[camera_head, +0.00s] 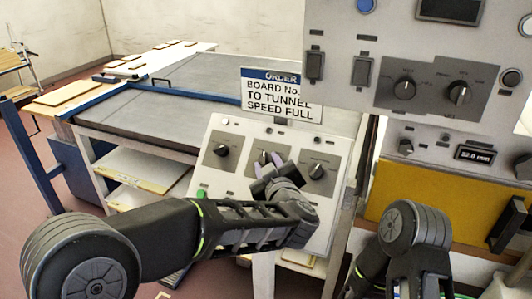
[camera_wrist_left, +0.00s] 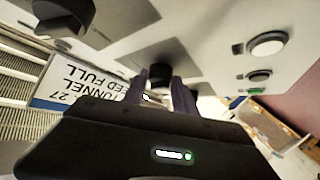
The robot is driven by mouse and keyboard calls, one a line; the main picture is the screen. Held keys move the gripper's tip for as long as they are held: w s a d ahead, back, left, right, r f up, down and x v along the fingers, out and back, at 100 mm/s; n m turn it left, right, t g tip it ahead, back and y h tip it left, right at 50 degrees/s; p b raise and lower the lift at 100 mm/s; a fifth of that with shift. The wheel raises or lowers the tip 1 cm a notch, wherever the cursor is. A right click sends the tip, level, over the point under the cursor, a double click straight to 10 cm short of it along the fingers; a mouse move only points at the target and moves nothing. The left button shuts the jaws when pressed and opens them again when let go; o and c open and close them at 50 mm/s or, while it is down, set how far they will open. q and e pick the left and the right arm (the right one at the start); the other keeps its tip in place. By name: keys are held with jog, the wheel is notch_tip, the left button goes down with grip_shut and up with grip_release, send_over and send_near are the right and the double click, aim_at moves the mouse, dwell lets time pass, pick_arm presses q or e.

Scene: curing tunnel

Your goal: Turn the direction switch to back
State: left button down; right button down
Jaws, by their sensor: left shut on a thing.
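A light sloped panel (camera_head: 235,130) carries three dark rotary knobs in a row. The left knob (camera_head: 221,150) and the right knob (camera_head: 317,170) stand free. My left gripper (camera_head: 268,167) is at the middle knob and hides most of it. In the left wrist view the fingers (camera_wrist_left: 163,88) are shut on the black middle knob (camera_wrist_left: 160,73), one on each side. The labels are too small to read, so I cannot tell which knob is the direction switch or which way it points. My right arm shows at lower right; its gripper is out of view.
An order card (camera_head: 283,95) stands behind the panel. A larger panel (camera_head: 335,30) with more knobs and switches rises at right, close to my right arm. A green button (camera_head: 201,192) sits at the panel's lower left. A grey conveyor table (camera_head: 170,105) lies behind.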

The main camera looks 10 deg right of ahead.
pick_arm(q)
jog(key=n+g+y+p, duration=0.1)
jog(key=p, duration=0.1)
jog(key=n+y+p, duration=0.1)
jog(key=n, duration=0.1)
jog(key=r+n+g+y+p, duration=0.1)
jog(key=n+p, duration=0.1)
jog(key=shift+w+d+g+p, duration=0.15)
jog(key=shift+d+g+p, duration=0.1)
jog(key=shift+g+p, duration=0.1)
jog(key=shift+n+g+y+p, duration=0.35)
jog(key=shift+n+p, duration=0.25)
jog(key=shift+p, duration=0.15)
jog(key=shift+w+f+n+g+p, duration=0.1)
jog(key=shift+n+g+p, duration=0.3)
jog(key=shift+n+p, duration=0.15)
jog(key=c, duration=1)
grip_release()
